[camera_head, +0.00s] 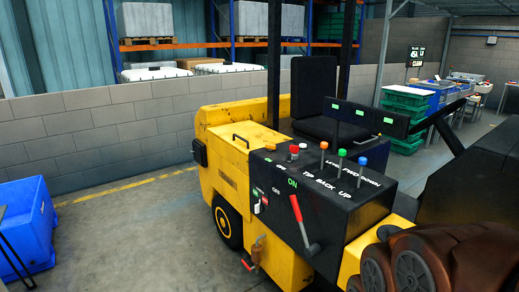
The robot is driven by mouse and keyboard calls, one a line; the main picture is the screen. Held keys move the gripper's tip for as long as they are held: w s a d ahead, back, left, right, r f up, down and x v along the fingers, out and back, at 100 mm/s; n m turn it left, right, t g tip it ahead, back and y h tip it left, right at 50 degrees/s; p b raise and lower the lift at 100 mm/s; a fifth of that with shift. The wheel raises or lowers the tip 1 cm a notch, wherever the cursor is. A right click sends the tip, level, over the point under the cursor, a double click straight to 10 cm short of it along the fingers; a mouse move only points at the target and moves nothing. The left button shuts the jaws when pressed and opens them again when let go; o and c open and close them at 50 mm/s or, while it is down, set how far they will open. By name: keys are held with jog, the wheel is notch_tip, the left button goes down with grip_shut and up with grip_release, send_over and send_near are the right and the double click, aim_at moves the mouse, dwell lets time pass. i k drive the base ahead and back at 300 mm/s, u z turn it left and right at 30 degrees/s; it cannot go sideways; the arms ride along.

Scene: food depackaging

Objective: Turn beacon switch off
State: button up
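A yellow forklift-like vehicle (230,140) stands in the middle, with a black control console (345,205) on it. On the console's left face is a small switch panel (258,200) with red and white parts. A green ON label and a white OFF label are beside it. The switch's position is too small to tell, and I cannot read which switch is the beacon's. No beacon lamp can be made out. My gripper is not clearly in view.
A red-handled lever (298,215) sticks up at the console's front. Several coloured knobs stand on its top, including a blue knob (362,161). A blue bin (28,225) stands left. Floor between bin and vehicle is clear.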

aim_at(270, 148)
jog(key=u, duration=0.35)
jog(key=i, duration=2.7)
